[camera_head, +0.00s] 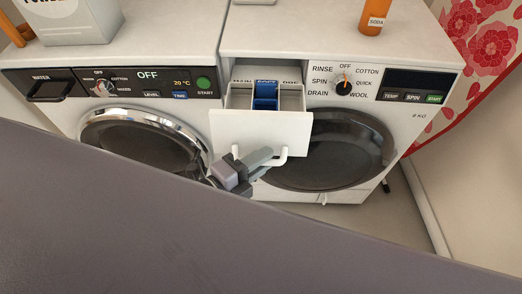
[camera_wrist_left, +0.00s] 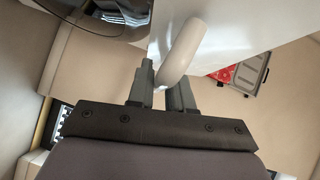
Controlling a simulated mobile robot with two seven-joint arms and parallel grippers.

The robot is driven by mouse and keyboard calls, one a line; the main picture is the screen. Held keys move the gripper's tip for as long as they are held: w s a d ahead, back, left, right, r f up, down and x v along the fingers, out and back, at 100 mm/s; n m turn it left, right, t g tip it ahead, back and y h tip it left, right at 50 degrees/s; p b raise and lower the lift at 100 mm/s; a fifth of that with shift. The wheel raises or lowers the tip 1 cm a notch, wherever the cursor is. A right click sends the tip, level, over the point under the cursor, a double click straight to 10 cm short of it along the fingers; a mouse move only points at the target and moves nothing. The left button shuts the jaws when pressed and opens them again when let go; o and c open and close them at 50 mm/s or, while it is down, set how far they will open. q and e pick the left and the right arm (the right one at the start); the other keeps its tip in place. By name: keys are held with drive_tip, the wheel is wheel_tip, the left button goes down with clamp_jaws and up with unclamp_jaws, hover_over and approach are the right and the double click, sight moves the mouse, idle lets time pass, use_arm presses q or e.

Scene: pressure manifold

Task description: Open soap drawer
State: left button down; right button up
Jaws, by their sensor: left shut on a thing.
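The soap drawer (camera_head: 262,133) of the right-hand washing machine is pulled out in the head view. Its compartments show from above, with a blue insert (camera_head: 265,95) in the middle one. A white bar handle (camera_head: 283,156) is on its front. My left gripper (camera_head: 250,163) is at the left part of this handle, partly hiding it. In the left wrist view the handle (camera_wrist_left: 181,50) runs between the two fingers of the left gripper (camera_wrist_left: 161,85), which is shut on it. My right gripper is not in view.
The right washer's round door (camera_head: 335,150) is below and right of the drawer. A second washer (camera_head: 150,140) stands at left. A floral curtain (camera_head: 475,45) hangs at right.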

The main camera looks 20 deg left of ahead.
use_arm(q)
drive_tip(key=c, duration=1.1)
unclamp_jaws()
drive_tip(key=shift+s+a, duration=0.1)
drive_tip(key=shift+s, duration=0.05)
drive_tip(key=shift+v, duration=3.4)
drive_tip(key=shift+r, duration=0.1)
